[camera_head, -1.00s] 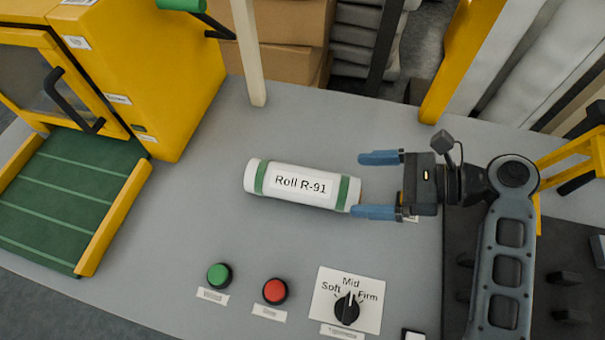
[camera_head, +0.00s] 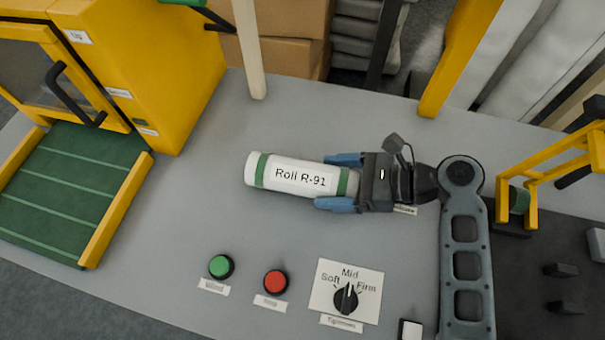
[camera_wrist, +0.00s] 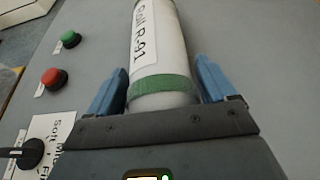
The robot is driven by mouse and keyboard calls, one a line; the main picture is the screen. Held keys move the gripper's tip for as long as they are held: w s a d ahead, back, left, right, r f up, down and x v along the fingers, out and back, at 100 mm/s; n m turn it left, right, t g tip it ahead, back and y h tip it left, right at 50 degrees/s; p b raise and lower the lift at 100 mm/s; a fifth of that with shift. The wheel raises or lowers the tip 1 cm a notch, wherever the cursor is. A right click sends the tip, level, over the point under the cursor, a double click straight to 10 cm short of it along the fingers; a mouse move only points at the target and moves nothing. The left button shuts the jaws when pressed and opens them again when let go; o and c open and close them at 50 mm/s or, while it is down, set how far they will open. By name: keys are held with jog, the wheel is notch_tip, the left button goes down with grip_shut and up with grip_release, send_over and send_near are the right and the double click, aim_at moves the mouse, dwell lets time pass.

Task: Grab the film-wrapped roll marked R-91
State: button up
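The white film-wrapped roll (camera_head: 301,178), labelled "Roll R-91" with a green band near each end, lies on the grey table. My gripper (camera_head: 339,182) is at the roll's right end, its two blue fingers on either side of that end. In the wrist view the roll (camera_wrist: 160,50) lies lengthwise between the fingers of my gripper (camera_wrist: 164,88), with a gap visible on each side, so the gripper is open. Its near end with the green band is close to the palm. The far end is cut off in the wrist view.
A green button (camera_head: 221,266), a red button (camera_head: 275,282) and a Soft/Mid/Firm knob (camera_head: 346,299) are at the front. A yellow machine (camera_head: 150,75) with a green ramp (camera_head: 70,190) stands left. A cream post (camera_head: 250,50) rises behind the roll. Table around the roll is clear.

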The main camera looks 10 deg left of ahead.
jog(key=c, duration=0.8)
jog(key=shift+o, duration=0.2)
